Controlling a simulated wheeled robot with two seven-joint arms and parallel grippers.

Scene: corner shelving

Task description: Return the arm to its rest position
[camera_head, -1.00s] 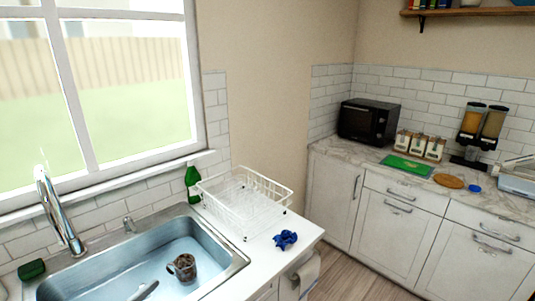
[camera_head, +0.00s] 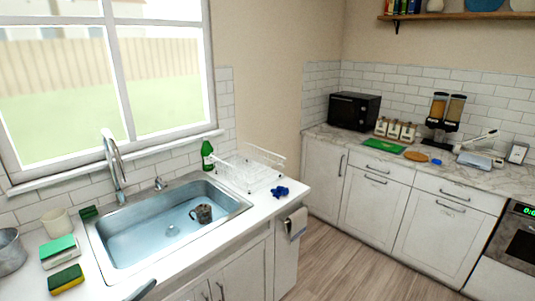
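Neither of my grippers can be made out in the head view. A small dark grey piece shows at the bottom edge, left of centre, in front of the sink. It may be part of my own arm, but I cannot tell which part, and no fingers show on it. A dark mug (camera_head: 203,213) sits in the steel sink (camera_head: 150,240), apart from that piece.
The counter by the sink holds a white dish rack (camera_head: 247,172), a green bottle (camera_head: 207,156), a blue cloth (camera_head: 279,191), sponges (camera_head: 66,278) and a metal pot (camera_head: 10,252). A microwave (camera_head: 354,111) stands on the back counter. The wooden floor (camera_head: 345,262) is clear.

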